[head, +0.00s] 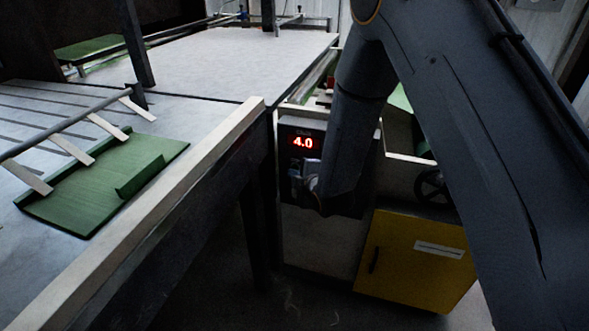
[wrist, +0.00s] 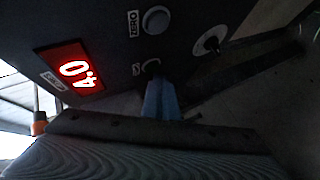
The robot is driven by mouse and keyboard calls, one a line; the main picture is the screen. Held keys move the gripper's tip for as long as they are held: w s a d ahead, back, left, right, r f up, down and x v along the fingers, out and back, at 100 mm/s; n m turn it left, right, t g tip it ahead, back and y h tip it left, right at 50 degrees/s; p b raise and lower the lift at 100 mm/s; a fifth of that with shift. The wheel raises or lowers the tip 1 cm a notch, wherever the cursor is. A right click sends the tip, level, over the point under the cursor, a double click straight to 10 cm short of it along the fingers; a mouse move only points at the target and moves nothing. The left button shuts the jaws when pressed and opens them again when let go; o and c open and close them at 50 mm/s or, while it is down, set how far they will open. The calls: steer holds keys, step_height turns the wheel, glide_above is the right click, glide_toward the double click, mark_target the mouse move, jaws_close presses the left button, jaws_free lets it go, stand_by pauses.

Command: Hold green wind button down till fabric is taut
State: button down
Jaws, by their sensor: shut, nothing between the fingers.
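A dark control panel (head: 290,128) with a red display (head: 303,142) reading 4.0 stands beyond the table's right edge. In the wrist view the same display (wrist: 75,70) appears turned, with a pale button (wrist: 155,20) labelled ZERO beside it. A round button (wrist: 151,67) with a small label sits at the tips of my gripper (wrist: 159,90). My gripper is shut and empty, its tips at or very near that button; I cannot tell whether they touch. No green shows on it. In the head view my arm hides much of the panel. I cannot identify the fabric surely.
A pale-ringed knob (wrist: 212,41) is on the panel near my fingers. A yellow cabinet (head: 410,262) stands below right, with a black handwheel (head: 433,186) above it. A pale rail (head: 150,215) edges the table, and a green tray (head: 95,190) lies on it.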

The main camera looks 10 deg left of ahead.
steer(key=shift+w, duration=0.4)
stand_by(2.2)
steer(key=shift+s, duration=0.15)
stand_by(2.4)
steer(key=shift+s, duration=0.7)
steer(key=s+p, duration=0.1)
steer(key=s, duration=0.4)
steer(key=shift+a+p, duration=0.2)
steer(key=shift+p, duration=0.15)
stand_by(0.7)
